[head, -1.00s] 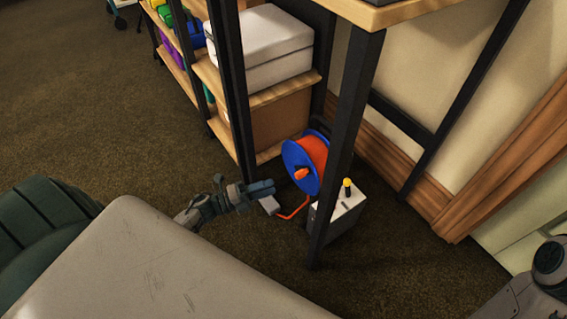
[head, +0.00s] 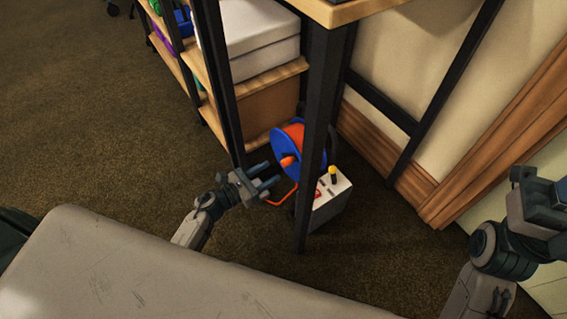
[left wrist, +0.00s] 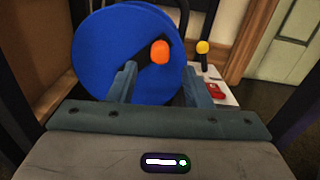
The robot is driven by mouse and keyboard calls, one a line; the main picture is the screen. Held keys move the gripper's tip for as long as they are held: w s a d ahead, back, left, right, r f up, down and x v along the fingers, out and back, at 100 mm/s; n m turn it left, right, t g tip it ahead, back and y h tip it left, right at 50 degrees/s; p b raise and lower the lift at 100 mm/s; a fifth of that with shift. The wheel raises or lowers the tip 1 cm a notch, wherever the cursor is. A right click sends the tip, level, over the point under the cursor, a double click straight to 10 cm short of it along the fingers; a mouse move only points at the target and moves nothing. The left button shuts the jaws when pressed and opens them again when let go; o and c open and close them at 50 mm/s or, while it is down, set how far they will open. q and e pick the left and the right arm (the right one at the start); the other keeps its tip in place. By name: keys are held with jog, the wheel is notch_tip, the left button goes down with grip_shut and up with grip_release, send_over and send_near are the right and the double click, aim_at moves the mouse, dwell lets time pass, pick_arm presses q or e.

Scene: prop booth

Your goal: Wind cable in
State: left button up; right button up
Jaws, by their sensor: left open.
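The cable reel (head: 283,150) has a blue drum wound with orange cable (head: 296,135) and an orange crank knob (head: 289,161). It stands on the floor under a table, partly hidden by a black table leg. A stretch of orange cable (head: 283,197) runs low beside it. My left gripper (head: 268,188) is open and empty, just short of the reel. In the left wrist view the blue drum (left wrist: 115,60) fills the area beyond the fingers, and the orange knob (left wrist: 159,52) shows between and above the fingertips. My right gripper (head: 545,200) is at the right edge, its jaws unclear.
A white-topped box with a yellow-knobbed lever (head: 333,174) stands right of the reel. The black table leg (head: 314,140) rises in front of it. Wooden shelves (head: 275,78) with boxes stand behind. Open carpet (head: 90,120) lies to the left.

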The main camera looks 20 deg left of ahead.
aim_at(285, 164)
pick_arm(q)
jog(key=x, duration=0.6)
jog(key=shift+w+d+b, duration=0.3)
jog(key=shift+b, duration=0.05)
grip_shut()
